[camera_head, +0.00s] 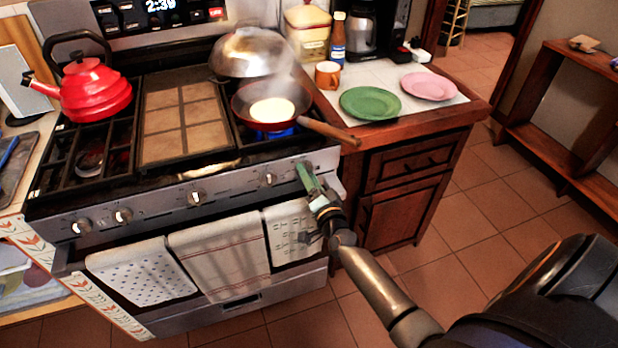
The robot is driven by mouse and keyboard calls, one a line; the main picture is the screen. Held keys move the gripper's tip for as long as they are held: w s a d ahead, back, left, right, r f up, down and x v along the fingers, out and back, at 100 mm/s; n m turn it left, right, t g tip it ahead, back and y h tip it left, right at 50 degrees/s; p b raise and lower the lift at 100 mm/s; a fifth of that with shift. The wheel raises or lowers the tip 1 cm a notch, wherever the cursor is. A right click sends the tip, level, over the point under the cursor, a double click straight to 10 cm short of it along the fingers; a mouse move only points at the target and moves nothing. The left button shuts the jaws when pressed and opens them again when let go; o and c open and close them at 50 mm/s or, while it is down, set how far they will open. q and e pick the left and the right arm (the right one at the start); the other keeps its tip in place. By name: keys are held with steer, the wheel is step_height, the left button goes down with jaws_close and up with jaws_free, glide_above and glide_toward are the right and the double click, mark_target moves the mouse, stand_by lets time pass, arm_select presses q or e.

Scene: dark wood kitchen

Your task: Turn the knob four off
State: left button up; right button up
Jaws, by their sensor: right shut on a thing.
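The stove's front panel (228,187) carries a row of silver knobs. From the left, knobs show at the panel's left end (81,227), beside it (123,215), near the middle (195,197) and right of the middle (268,179). My right gripper (303,167) reaches the panel's right end and is shut on the rightmost knob there, which its fingers mostly hide. A blue glow (281,133) shows under the frying pan (238,104) at the right burner. I cannot read any markings on the knobs. My left gripper is not in view.
The pan's wooden handle (328,130) sticks out right, above my right gripper. A red kettle (95,90) stands on the left burners. Towels (220,255) hang below the knobs. The counter holds a green plate (370,103) and a pink plate (429,86). The floor at right is clear.

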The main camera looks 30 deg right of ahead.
steer(key=m+b, duration=0.1)
steer(key=m, duration=0.3)
steer(key=shift+f, duration=0.1)
steer(key=shift+m, duration=1.4)
steer(key=o, duration=1.4)
steer(key=shift+c, duration=0.2)
steer(key=shift+s+a, duration=0.1)
steer(key=shift+s, duration=0.35)
steer(key=v, duration=1.1)
steer(key=shift+s, duration=0.3)
